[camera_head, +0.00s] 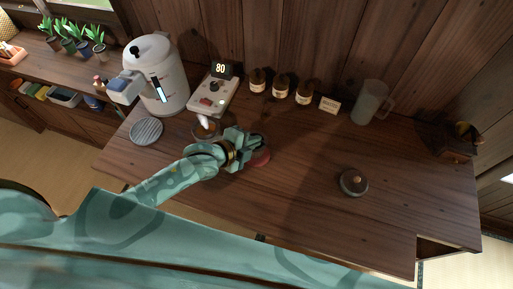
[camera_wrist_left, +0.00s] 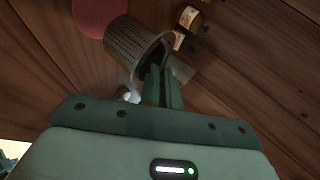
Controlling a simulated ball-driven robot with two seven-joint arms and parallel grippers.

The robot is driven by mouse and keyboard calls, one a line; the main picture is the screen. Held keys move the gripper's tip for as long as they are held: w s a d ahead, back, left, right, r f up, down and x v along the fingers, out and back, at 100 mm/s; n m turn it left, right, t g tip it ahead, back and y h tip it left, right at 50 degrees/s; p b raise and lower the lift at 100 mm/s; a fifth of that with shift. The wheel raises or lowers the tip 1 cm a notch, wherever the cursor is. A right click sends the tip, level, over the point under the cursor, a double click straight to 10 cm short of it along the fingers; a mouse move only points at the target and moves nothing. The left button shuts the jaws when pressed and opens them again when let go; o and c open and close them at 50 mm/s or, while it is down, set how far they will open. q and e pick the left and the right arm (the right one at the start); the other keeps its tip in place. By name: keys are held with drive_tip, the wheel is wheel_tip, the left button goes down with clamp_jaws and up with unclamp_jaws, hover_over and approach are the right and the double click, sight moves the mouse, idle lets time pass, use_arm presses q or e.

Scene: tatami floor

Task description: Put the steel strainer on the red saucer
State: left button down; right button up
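The steel strainer (camera_wrist_left: 135,45), a grey perforated cup, shows in the left wrist view at the tips of my left gripper (camera_wrist_left: 163,75). The fingers are close together on its rim, with the wall seemingly pinched between them. The red saucer (camera_wrist_left: 97,14) lies beyond the strainer at the top of that view. In the head view my left gripper (camera_head: 257,143) is over the table, and the red saucer (camera_head: 260,159) shows partly just below the fingers. The strainer is mostly hidden by the gripper there. My right gripper is not in view.
A white kettle-like machine (camera_head: 164,85) and a ribbed grey disc (camera_head: 146,131) stand at the left.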

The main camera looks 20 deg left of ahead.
use_arm(q)
drive_tip(key=shift+w+f, duration=0.65)
drive_tip(key=shift+f, duration=0.2)
drive_tip(key=f, duration=0.1)
drive_tip(key=f+b, duration=0.1)
drive_tip(key=f, duration=0.1)
drive_tip(key=shift+w+f+b, duration=0.3)
drive_tip(key=shift+f+b, duration=0.05)
drive_tip(key=shift+r, duration=0.1)
drive_tip(key=shift+f, duration=0.2)
drive_tip(key=c, duration=1.6)
unclamp_jaws()
drive_tip(key=shift+s, duration=0.1)
